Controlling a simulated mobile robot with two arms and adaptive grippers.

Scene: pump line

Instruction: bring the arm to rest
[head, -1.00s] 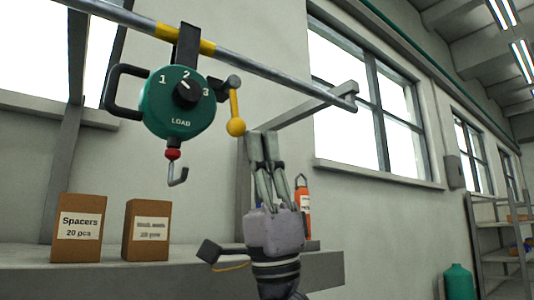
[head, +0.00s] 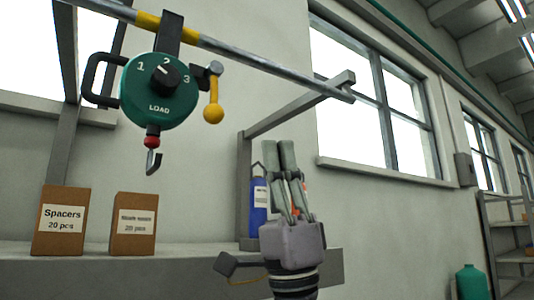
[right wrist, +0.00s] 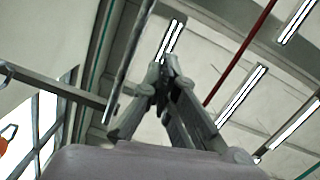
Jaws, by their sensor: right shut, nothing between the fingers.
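My right gripper (head: 287,146) points upward in front of the shelf, in the lower middle of the head view. Its fingers are together with nothing between them. In the right wrist view the shut fingers (right wrist: 165,62) point towards the ceiling. The gripper is to the right of the green load unit (head: 160,95) and its yellow-knobbed lever (head: 213,112), well apart from both in the picture. My left gripper is in neither view.
The unit hangs from a rail (head: 260,62), its hook (head: 153,162) empty. Two cardboard boxes, Spacers (head: 62,222) and another (head: 134,226), stand on the shelf (head: 180,262). A blue bottle (head: 258,208) and a mostly hidden orange item stand behind my gripper.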

